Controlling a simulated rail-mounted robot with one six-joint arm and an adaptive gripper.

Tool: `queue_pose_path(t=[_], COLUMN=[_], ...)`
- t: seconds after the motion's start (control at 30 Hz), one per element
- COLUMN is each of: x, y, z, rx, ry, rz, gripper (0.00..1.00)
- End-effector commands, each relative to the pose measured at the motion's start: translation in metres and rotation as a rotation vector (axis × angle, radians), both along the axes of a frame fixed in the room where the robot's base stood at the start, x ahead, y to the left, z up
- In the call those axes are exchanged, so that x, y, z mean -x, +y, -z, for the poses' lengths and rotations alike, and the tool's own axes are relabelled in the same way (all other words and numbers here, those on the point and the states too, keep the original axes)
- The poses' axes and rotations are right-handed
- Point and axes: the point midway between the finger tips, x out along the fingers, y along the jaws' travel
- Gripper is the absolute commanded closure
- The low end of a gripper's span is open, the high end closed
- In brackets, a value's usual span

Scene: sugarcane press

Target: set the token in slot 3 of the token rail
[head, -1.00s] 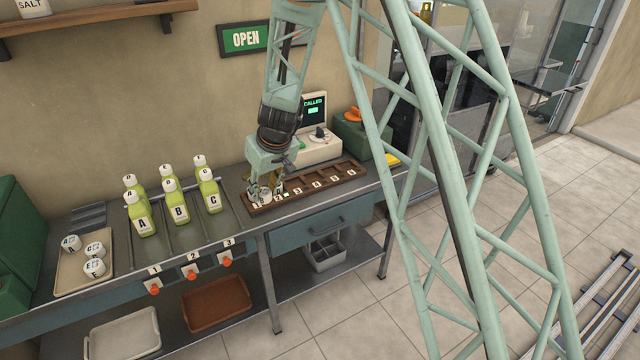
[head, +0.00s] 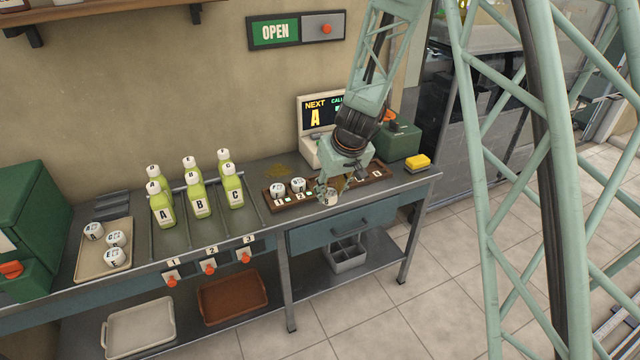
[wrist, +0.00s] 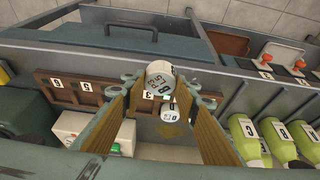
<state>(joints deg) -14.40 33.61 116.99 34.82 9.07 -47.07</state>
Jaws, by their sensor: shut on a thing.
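The brown token rail (head: 285,208) lies on the bench, with numbered slots. White tokens stand at its left end, one at slot 1 (head: 278,188) and one at slot 2 (head: 298,185). My gripper (head: 330,190) is over the rail just right of them, shut on a white token (head: 331,198) with black lettering. In the wrist view my gripper (wrist: 160,86) has the held token (wrist: 160,78) between its fingertips, near the rail's label 3 (wrist: 147,95). A standing token (wrist: 170,117) shows behind it. Whether the held token touches the rail is unclear.
A screen (head: 316,112) reading NEXT A stands behind the rail. A green box (head: 398,142) and yellow sponge (head: 418,162) are to the right. Green bottles (head: 198,200) stand to the left, with a tray (head: 92,262) of more tokens beyond.

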Motion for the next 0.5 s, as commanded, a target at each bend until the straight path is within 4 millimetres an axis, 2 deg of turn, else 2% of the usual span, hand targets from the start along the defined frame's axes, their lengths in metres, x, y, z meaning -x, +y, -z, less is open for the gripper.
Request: queue_pose_path(t=[0.27, 0.5], x=[-0.012, -0.040], y=[0.004, 0.012], z=[0.000, 0.003], rx=[0.000, 0.000], ry=[0.000, -0.001], rz=[-0.001, -0.001], gripper=[0.81, 0.81])
